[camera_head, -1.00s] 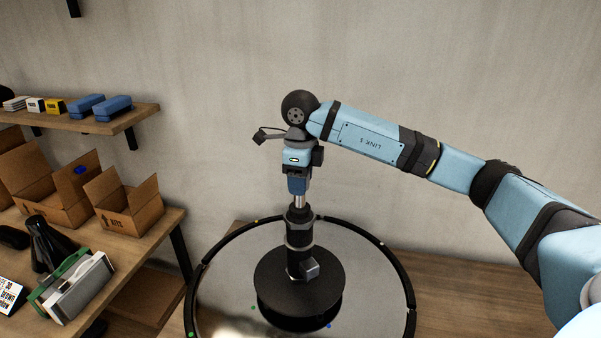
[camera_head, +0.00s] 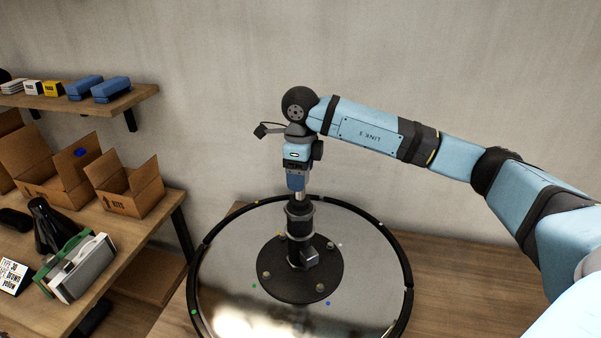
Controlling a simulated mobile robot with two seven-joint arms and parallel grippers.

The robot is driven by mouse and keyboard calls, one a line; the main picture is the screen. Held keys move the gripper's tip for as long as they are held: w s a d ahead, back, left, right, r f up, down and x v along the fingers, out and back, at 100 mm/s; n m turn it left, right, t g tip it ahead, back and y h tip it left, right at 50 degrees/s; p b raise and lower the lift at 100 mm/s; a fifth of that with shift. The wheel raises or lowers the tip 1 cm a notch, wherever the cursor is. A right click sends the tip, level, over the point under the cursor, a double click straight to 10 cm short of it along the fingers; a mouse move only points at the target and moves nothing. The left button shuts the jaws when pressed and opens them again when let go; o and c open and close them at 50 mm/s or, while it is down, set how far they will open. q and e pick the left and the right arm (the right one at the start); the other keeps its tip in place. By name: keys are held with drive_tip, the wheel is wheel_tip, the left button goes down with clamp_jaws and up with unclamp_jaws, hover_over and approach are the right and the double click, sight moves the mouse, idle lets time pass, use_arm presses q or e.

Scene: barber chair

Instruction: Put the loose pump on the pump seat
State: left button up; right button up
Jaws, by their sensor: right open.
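The loose pump (camera_head: 301,223) is a black upright cylinder with a silver stem on top, a small block low on its side and a wide round black flange (camera_head: 275,287). It stands at the middle of a round shiny base plate (camera_head: 220,290), where the pump seat is hidden. Several small bolt-like heads show around the flange, which looks flat on the plate. My right gripper (camera_head: 298,190) is open, pointing down at the stem directly above the pump; its fingertips are hard to make out. My left gripper is not in view.
The base plate has a raised black rim (camera_head: 402,260) and stands on a wooden surface (camera_head: 455,292). A bench at left holds open cardboard boxes (camera_head: 130,188), a dark bottle (camera_head: 50,228) and a green-white device (camera_head: 80,265). A shelf (camera_head: 135,100) hangs above it.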

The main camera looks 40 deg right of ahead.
wheel_tip(320, 180, up, 12)
drive_tip(key=b, duration=0.1)
drive_tip(key=shift+a+f, duration=0.1)
idle(0.6)
